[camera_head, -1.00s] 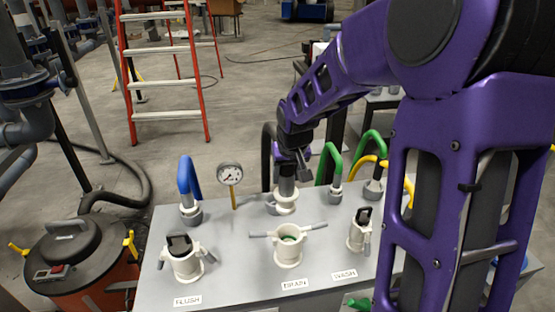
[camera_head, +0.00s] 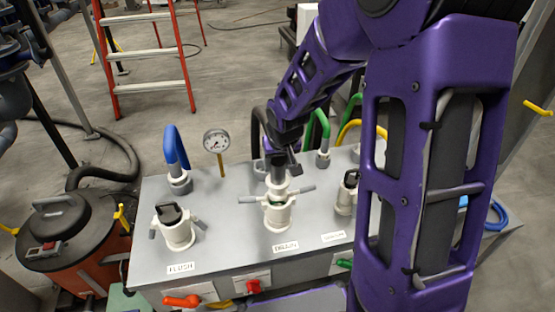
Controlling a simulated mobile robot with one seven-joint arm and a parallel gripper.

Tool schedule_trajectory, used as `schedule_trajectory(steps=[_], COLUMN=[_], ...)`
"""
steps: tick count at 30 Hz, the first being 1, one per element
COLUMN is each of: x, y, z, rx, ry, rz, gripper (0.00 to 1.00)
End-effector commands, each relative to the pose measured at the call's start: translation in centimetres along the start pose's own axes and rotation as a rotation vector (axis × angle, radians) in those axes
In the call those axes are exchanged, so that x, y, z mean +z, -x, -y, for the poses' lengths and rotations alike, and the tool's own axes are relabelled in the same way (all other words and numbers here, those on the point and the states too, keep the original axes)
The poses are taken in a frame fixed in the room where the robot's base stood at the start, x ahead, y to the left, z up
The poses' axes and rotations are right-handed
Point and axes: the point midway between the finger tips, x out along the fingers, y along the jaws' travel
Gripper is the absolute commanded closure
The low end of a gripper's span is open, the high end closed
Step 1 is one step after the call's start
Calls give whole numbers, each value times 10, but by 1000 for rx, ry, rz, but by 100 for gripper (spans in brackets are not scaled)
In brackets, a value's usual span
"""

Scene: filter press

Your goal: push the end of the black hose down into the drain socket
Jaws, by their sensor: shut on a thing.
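The black hose (camera_head: 257,125) arches up behind my gripper (camera_head: 280,163). My gripper is shut on the hose's grey end fitting, which points down and has a white collar (camera_head: 278,188) at its lower part. The white drain socket (camera_head: 278,215) stands upright on the grey panel, with its two grey levers spread out to the sides. The hose end is over the mouth of the socket in this view. I cannot tell whether its tip is inside the socket or just above it. The dark wrist and fingers hide part of the hose.
The flush socket (camera_head: 178,230) on the left and another socket (camera_head: 346,195) on the right have black caps. A blue hose (camera_head: 175,150), a gauge (camera_head: 217,142) and green and yellow hoses (camera_head: 351,128) stand along the back. My arm covers the right side.

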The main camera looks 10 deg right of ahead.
Motion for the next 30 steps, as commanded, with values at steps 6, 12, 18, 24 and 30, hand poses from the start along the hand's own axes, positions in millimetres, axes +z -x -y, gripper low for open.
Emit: schedule_trajectory(steps=[6, 12, 18, 24, 30], x=[0, -1, 0, 2, 4], y=[0, 0, -1, -5, -10], z=[0, 0, 0, 0, 0], rx=[0, 0, 0, 0, 0], ry=[0, 0, 0, 0, 0], rz=[-2, -2, -2, -2, -2], gripper=[100, 100, 100, 100, 100])
